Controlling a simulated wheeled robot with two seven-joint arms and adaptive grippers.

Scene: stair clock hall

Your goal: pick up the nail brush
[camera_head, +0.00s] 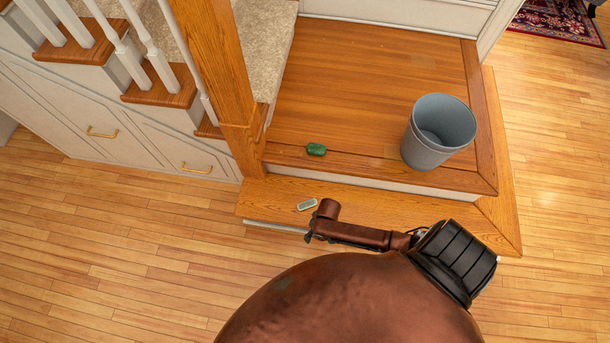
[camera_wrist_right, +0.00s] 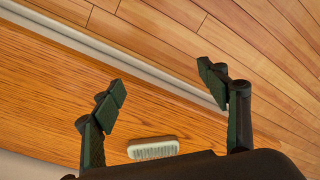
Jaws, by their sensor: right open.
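The nail brush (camera_head: 307,204) is a small pale grey-green block lying on the lower wooden step, seen in the head view. In the right wrist view the nail brush (camera_wrist_right: 153,149) shows its pale bristles, low in the picture between the bases of the two fingers. My right gripper (camera_wrist_right: 165,88) is open and empty, its dark fingers spread above the step. In the head view my right arm hides most of that gripper, beside the brush. My left gripper is not in view.
A grey bucket (camera_head: 418,150) stands on the upper landing at the right. A small green object (camera_head: 316,149) lies near the landing's front edge. A wooden newel post (camera_head: 222,80) rises at the left. The floor (camera_head: 120,250) at the left is clear.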

